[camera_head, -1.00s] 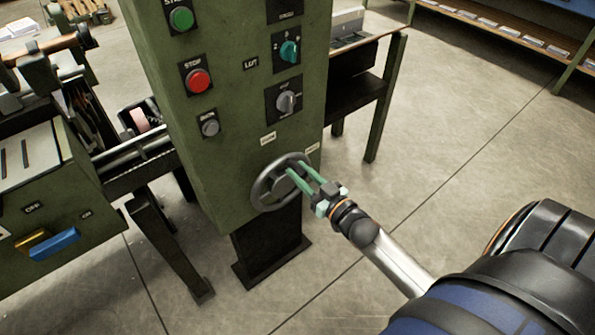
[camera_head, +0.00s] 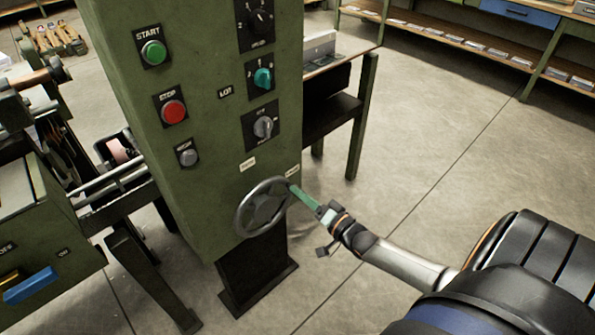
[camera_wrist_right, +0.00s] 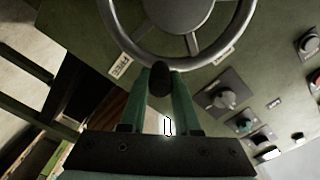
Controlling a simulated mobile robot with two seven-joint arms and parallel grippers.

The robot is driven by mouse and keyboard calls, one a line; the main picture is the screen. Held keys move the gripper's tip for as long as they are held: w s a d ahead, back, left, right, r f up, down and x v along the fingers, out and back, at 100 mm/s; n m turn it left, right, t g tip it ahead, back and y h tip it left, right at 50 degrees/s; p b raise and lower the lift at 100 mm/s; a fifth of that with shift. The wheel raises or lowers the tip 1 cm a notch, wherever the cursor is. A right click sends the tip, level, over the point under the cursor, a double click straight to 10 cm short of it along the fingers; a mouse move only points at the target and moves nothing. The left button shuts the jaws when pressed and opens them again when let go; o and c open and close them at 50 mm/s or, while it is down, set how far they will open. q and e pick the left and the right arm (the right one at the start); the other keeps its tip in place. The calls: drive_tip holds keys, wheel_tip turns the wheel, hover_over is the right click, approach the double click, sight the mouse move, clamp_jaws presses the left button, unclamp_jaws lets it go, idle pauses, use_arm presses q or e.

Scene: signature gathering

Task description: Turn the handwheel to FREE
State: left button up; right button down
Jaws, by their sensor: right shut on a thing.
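The handwheel (camera_head: 241,222) is a dark grey spoked wheel low on the front of the green machine cabinet. My right gripper (camera_head: 292,188) is at the wheel's upper right rim. In the right wrist view its green fingers (camera_wrist_right: 160,85) are shut on the wheel's dark knob (camera_wrist_right: 160,78), one on each side. The wheel rim also shows there (camera_wrist_right: 233,35). A small label that seems to read FREE (camera_wrist_right: 122,66) is on the panel near the knob; it is the right-hand label in the head view (camera_head: 292,171). My left gripper is out of view.
A second label (camera_head: 247,165) sits above the wheel. The cabinet (camera_head: 205,130) carries a green START button (camera_head: 153,53), a red STOP button (camera_head: 173,111) and rotary switches. A bench frame (camera_head: 362,115) stands behind. The floor at right is open.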

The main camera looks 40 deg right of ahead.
drive_tip(key=shift+d+f+m+b, duration=0.2)
drive_tip(key=shift+f+m+b, duration=0.1)
drive_tip(key=shift+f+m, duration=0.2)
drive_tip(key=shift+d+f+m+b, duration=0.2)
drive_tip(key=shift+f+m+b, duration=0.05)
drive_tip(key=shift+f+m, duration=0.2)
drive_tip(key=shift+d+f+m+b, duration=0.2)
drive_tip(key=shift+f+m+b, duration=0.9)
drive_tip(key=shift+f, duration=0.15)
drive_tip(key=shift+a+f, duration=0.1)
drive_tip(key=c, duration=0.6)
unclamp_jaws()
